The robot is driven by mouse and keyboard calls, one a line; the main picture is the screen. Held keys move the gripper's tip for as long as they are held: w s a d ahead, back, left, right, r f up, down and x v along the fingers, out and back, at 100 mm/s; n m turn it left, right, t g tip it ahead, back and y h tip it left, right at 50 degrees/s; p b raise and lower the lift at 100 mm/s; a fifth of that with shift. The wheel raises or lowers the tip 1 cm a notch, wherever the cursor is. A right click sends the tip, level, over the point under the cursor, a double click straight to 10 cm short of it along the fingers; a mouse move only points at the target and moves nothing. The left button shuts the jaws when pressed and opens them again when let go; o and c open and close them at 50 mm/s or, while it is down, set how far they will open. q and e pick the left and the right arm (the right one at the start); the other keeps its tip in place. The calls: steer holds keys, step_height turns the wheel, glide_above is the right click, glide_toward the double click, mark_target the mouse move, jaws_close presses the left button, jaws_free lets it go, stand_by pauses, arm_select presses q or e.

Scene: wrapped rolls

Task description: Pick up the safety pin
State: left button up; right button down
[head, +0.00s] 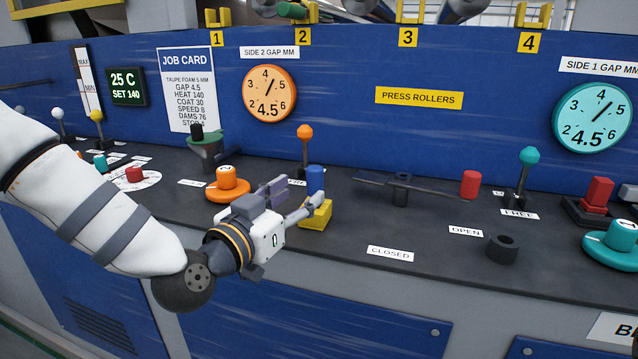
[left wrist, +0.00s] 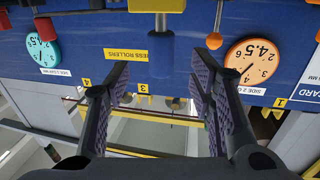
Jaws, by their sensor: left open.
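A blue cylinder (head: 315,179), which looks like the safety pin, stands upright in a yellow block (head: 318,214) on the dark console top. In the left wrist view, which is upside down, the blue cylinder (left wrist: 161,48) lies in the middle with the yellow block (left wrist: 157,5) at the top edge. My left gripper (head: 316,205) is open and empty, at the yellow block in the head view. In the wrist view its fingers (left wrist: 158,75) are on either side of the blue cylinder's line, with gaps on both sides. I cannot tell the depth between them. My right gripper is not in view.
An orange-knobbed lever (head: 305,132) stands behind the blue cylinder. A dark crossbar (head: 400,185) and a red cylinder (head: 470,184) are to its right. The console around the CLOSED label (head: 390,254) is clear.

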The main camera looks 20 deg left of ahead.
mark_target(311, 187)
arm_select(q)
steer(key=x, duration=0.6)
steer(key=shift+w+f+b, duration=0.35)
steer(key=shift+w+b, duration=0.05)
steer(key=shift+r, duration=0.1)
jaws_close()
